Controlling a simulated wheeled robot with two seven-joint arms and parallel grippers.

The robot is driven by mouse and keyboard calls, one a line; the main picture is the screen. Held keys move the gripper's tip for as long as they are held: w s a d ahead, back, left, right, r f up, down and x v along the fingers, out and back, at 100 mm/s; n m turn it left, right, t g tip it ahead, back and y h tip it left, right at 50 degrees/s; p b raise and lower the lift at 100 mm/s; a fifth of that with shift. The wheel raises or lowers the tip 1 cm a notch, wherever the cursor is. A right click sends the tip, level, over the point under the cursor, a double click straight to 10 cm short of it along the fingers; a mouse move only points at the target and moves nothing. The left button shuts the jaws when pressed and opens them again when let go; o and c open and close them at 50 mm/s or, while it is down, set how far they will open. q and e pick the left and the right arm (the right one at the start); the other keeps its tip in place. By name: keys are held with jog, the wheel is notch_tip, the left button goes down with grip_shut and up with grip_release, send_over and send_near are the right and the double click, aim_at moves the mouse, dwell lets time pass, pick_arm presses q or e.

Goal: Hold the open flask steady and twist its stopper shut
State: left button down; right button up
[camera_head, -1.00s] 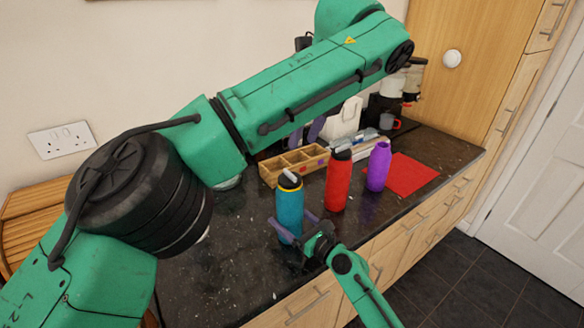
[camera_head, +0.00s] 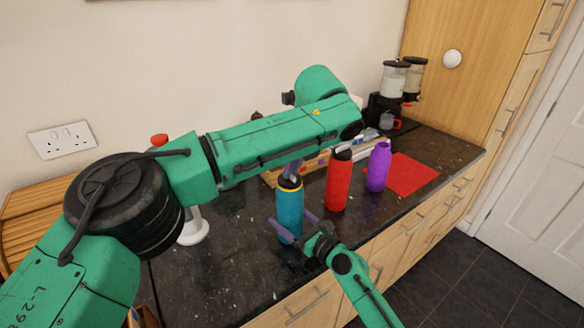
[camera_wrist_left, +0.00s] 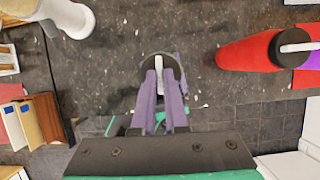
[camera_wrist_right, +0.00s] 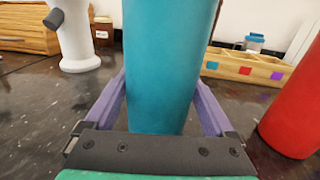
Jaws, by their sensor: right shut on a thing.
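The teal flask (camera_head: 290,213) stands upright on the dark counter; it also shows in the right wrist view (camera_wrist_right: 165,70). Its dark stopper (camera_head: 289,184) with a pale loop sits at the flask's mouth above a yellow ring. How far it is screwed in cannot be seen. My right gripper (camera_wrist_right: 162,90) is shut on the flask's body, one finger on each side. My left gripper (camera_head: 291,169) is right above the stopper, pointing down. In the left wrist view its fingers are close together, with a narrow gap over the stopper (camera_wrist_left: 160,60); contact is unclear.
A red bottle (camera_head: 339,182) stands close right of the flask, then a purple bottle (camera_head: 379,167) and a red mat (camera_head: 412,174). A wooden compartment box (camera_wrist_right: 243,69) is behind. A white stand (camera_head: 193,231) is at left. The counter's front edge is near.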

pick_arm(q)
jog(key=shift+w+d+r+n+y, duration=0.15)
jog(key=shift+n+y, duration=0.15)
jog(key=shift+n, duration=0.8)
jog(key=shift+n+g, duration=0.3)
jog(key=shift+n, duration=0.1)
jog(key=c, duration=0.9)
grip_release()
jog(key=shift+c, duration=0.2)
